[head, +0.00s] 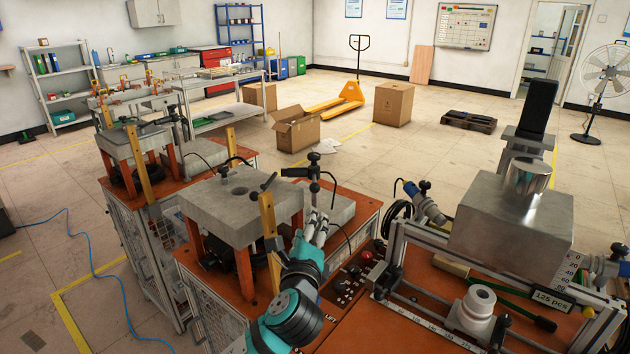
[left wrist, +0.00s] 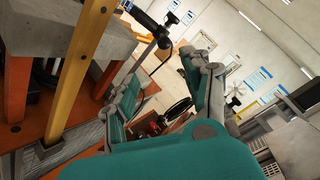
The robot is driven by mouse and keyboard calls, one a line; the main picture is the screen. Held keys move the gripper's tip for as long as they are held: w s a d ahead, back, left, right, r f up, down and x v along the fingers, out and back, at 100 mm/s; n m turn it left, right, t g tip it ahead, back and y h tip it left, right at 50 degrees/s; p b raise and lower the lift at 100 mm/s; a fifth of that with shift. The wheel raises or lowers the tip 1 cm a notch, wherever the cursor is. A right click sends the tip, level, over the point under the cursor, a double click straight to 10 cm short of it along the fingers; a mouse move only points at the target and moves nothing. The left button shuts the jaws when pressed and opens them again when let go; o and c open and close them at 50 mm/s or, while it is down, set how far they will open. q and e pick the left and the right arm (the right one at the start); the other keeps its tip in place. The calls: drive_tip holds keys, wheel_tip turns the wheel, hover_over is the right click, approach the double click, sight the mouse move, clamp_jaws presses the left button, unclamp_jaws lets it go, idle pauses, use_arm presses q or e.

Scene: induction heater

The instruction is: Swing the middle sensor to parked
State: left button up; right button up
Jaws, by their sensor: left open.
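A black cylindrical sensor (head: 296,172) sits on a thin upright post at the right side of the middle station's grey block (head: 225,210). It points left, towards the block's top, and its cable hangs down. It also shows in the left wrist view (left wrist: 148,24), beyond the left finger. I take it to be the middle sensor. My left gripper (head: 316,218) is just below it in the head view, open and empty, apart from it as far as I can see. In the left wrist view the gripper (left wrist: 163,65) has its two fingers spread. My right gripper is not in view.
A yellow upright bar (head: 270,240) stands left of my gripper. A control panel with a red button (head: 366,256) lies to its right. Farther right is a rail frame with a metal block (head: 510,215). Another station (head: 130,145) stands behind left.

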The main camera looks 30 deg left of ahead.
use_arm(q)
drive_tip(key=r, duration=0.2)
drive_tip(key=p, duration=0.2)
approach(314, 191)
drive_tip(key=x, duration=0.2)
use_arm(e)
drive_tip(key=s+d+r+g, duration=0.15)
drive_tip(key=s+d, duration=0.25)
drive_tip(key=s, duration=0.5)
use_arm(q)
drive_tip(key=p+x, duration=0.1)
drive_tip(key=x, duration=0.7)
drive_tip(key=shift+r, duration=0.1)
drive_tip(key=shift+w+a, duration=0.2)
drive_tip(key=shift+w, duration=0.15)
drive_tip(key=shift+w+a, duration=0.15)
drive_tip(key=shift+w, duration=0.15)
drive_tip(key=shift+s, duration=0.1)
drive_tip(key=c, duration=0.3)
clamp_jaws()
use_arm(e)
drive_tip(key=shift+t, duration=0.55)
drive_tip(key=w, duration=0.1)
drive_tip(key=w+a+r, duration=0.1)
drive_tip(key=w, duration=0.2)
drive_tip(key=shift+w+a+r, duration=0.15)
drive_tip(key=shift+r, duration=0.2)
use_arm(q)
drive_tip(key=shift+f, duration=0.2)
